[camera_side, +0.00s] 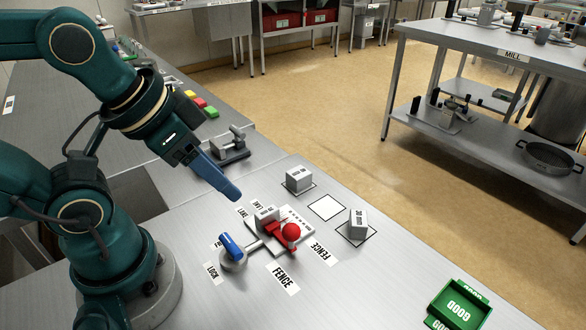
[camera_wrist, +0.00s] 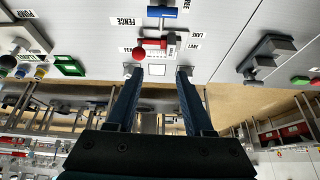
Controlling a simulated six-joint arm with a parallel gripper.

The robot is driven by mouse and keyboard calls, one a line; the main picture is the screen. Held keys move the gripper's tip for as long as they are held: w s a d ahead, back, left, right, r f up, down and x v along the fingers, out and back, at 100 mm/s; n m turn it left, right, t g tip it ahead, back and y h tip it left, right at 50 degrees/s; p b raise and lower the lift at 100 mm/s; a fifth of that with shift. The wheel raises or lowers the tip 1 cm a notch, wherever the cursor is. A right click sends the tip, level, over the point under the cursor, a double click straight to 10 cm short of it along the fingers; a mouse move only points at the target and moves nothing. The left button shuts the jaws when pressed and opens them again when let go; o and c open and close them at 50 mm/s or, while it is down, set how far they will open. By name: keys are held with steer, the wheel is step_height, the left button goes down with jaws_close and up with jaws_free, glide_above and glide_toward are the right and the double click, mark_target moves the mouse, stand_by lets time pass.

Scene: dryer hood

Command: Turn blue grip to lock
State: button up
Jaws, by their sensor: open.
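The blue grip (camera_side: 231,245) sits on top of a round metal base near the front of the steel bench. A metal rod runs from it towards a plate with a red-knobbed part. The LOCK label (camera_side: 212,272) lies on the near-left side of the base, and a partly hidden label lies behind it. In the wrist view the blue grip (camera_wrist: 162,12) is at the top edge, by a FREE label (camera_wrist: 187,5). My gripper (camera_side: 234,194) is open and empty, above the bench and behind the grip, not touching it. It also shows in the wrist view (camera_wrist: 159,74).
The red knob (camera_side: 290,233) stands on the plate right of the blue grip. FENCE labels (camera_side: 284,277) lie in front of it. Two grey blocks (camera_side: 299,179) (camera_side: 357,223) stand beyond the plate. A green bin (camera_side: 459,308) is at the front right. The bench between is clear.

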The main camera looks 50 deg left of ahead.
steer(key=m, duration=0.3)
steer(key=m+g, duration=0.8)
steer(key=m, duration=0.7)
glide_above(232, 243)
steer(key=w, duration=0.1)
steer(key=x, duration=0.2)
steer(key=w+x, duration=0.1)
steer(key=x, duration=0.4)
steer(key=shift+w+f, duration=0.3)
steer(key=shift+f, duration=0.3)
steer(key=shift+x, duration=2.15)
steer(key=shift+c, duration=0.4)
jaws_close()
